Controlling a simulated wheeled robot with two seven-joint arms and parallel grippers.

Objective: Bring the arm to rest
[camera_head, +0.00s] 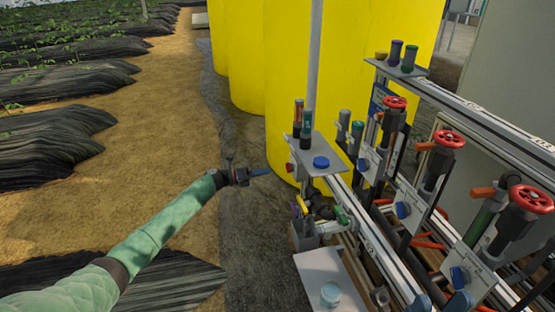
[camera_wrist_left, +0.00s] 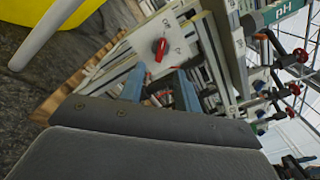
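My left arm (camera_head: 160,232) has a green sleeve and reaches in from the lower left of the head view. Its gripper (camera_head: 262,172) is held out over the dark ground strip, just left of the skid's near end. In the left wrist view the two blue fingers of the gripper (camera_wrist_left: 160,88) stand apart with nothing held between them. A panel with a red knob (camera_wrist_left: 160,48) lies beyond the fingertips. My right gripper is not in either view.
The skid carries red handwheels (camera_head: 449,139), blue knobs (camera_head: 321,162) and a small plate with a light-blue round cap (camera_head: 330,293). Yellow tanks (camera_head: 290,60) stand behind it. A sandy path (camera_head: 170,130) is clear to the left, beside black-covered plant rows (camera_head: 50,140).

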